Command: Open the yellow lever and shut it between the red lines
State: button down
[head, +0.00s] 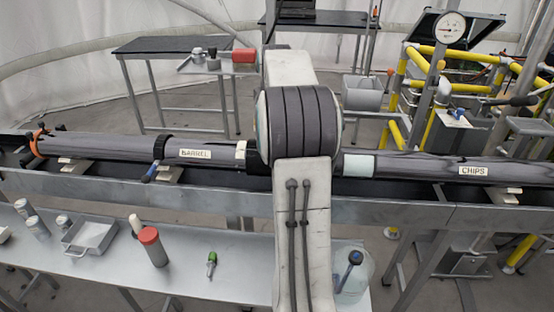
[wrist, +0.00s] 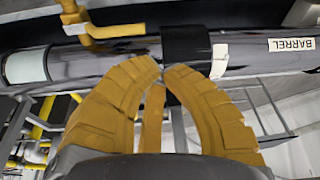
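A yellow lever (wrist: 90,30) shows at the upper left of the wrist view, with a stem and a bar crossing in front of the dark barrel pipe. My gripper (wrist: 162,68) has curved yellow fingers whose tips nearly meet below the pipe's black band. I see nothing held between the tips, and they look apart from the lever, which is to their left. In the head view my own arm hides the gripper, and I cannot pick out the lever there. No red lines can be made out in either view.
The long dark pipe (head: 90,145) lies across a grey metal trough (head: 400,212). A low bench (head: 190,262) in front holds a red-capped container (head: 152,246) and a tray (head: 90,236). Yellow railings (head: 420,62) and a gauge (head: 450,27) stand at right.

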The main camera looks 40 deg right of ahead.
jog(key=w+d+f+p, duration=0.1)
jog(key=f, duration=0.1)
jog(key=w+d+f+p, duration=0.1)
jog(key=d+f+p, duration=0.1)
jog(key=w+d+f+p, duration=0.1)
jog(key=w+f, duration=0.1)
jog(key=shift+d+f, duration=0.25)
jog(key=shift+d, duration=0.15)
jog(key=shift+s+a+f+p, duration=0.3)
jog(key=shift+s+a+p, duration=0.25)
jog(key=shift+s, duration=0.2)
jog(key=shift+s+a+f+p, duration=0.25)
jog(key=shift+s+a+p, duration=0.15)
jog(key=shift+s+a, duration=0.3)
jog(key=shift+s+f, duration=0.1)
